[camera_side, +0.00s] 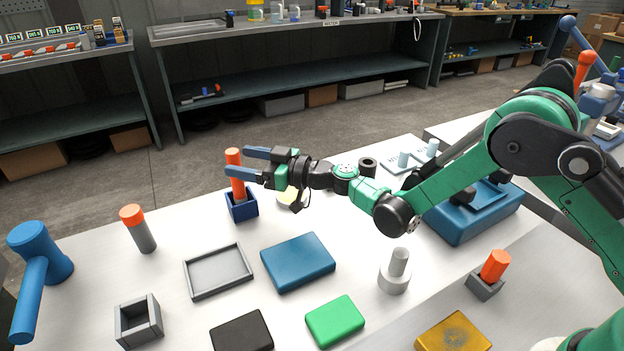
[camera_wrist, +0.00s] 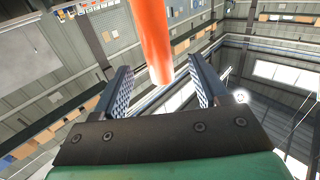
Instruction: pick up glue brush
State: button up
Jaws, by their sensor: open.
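An orange-handled tool, which I take to be the glue brush (camera_side: 238,188), stands upright in a small dark blue square holder (camera_side: 243,209); its lower end is hidden inside. My gripper (camera_side: 243,162) is level and open at the handle's upper part. In the side view one blue finger crosses in front of the handle and the other lies behind it. In the wrist view the orange handle (camera_wrist: 152,38) runs down from the top edge, with its end between the two ridged fingers of my gripper (camera_wrist: 160,78). Gaps show on both sides of it there.
An orange-topped grey cylinder (camera_side: 140,231), a shallow grey tray (camera_side: 218,290) and a blue block (camera_side: 298,263) are on the white table near the holder. A pale round item (camera_side: 291,199) is partly hidden beneath my wrist. A blue hammer-like object (camera_side: 38,262) stands at left.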

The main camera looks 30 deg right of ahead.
jog(key=shift+x, duration=2.3)
grip_shut()
